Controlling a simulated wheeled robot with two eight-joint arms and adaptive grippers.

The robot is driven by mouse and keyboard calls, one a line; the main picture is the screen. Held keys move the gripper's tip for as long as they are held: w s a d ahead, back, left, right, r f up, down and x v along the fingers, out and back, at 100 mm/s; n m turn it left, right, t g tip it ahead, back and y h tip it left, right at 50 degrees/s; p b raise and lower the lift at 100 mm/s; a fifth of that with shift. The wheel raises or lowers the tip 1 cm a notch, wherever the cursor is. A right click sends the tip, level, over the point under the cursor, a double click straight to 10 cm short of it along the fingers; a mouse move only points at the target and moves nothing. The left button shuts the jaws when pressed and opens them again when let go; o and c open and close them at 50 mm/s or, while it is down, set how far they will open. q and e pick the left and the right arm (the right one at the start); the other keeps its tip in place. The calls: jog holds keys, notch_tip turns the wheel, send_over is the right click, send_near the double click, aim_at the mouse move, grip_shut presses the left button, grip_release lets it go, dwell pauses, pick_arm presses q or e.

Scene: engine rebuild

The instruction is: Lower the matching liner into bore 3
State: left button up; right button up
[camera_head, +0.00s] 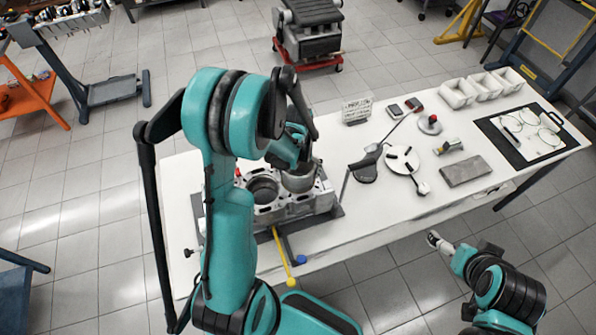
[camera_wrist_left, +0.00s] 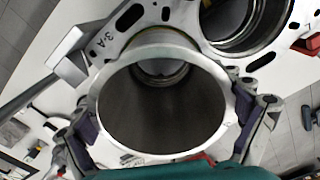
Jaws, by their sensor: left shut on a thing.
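My left gripper (camera_head: 298,160) is shut on a grey cylindrical liner (camera_head: 299,182), upright at the right end of the engine block (camera_head: 268,213). In the left wrist view the liner (camera_wrist_left: 103,103) is a wide ring between two fingers (camera_wrist_left: 165,140). A bore edge shows through it, roughly in line. The block deck (camera_wrist_left: 122,22) beside it reads "3-A". I cannot tell how far the liner's lower end is in the bore. Another bore (camera_head: 263,189) is open to its left. My right gripper (camera_head: 437,241) is off the table's front edge, too small to read.
The white table (camera_head: 400,215) also holds a lamp-like black stand (camera_head: 365,172), a round white plate (camera_head: 402,159), a grey slab (camera_head: 467,171), white bins (camera_head: 458,93) and a black mat (camera_head: 490,127). A yellow-and-blue handled tool (camera_head: 283,255) lies at the block's front.

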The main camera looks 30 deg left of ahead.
pick_arm(q)
jog(key=shift+f+b, duration=0.9)
jog(key=shift+f, duration=0.15)
jog(key=shift+f+b, duration=0.3)
jog(key=shift+b, duration=0.05)
jog(key=shift+f+b, duration=0.5)
jog(key=o, duration=1.2)
jog(key=shift+r, duration=0.1)
notch_tip(320, 180, up, 12)
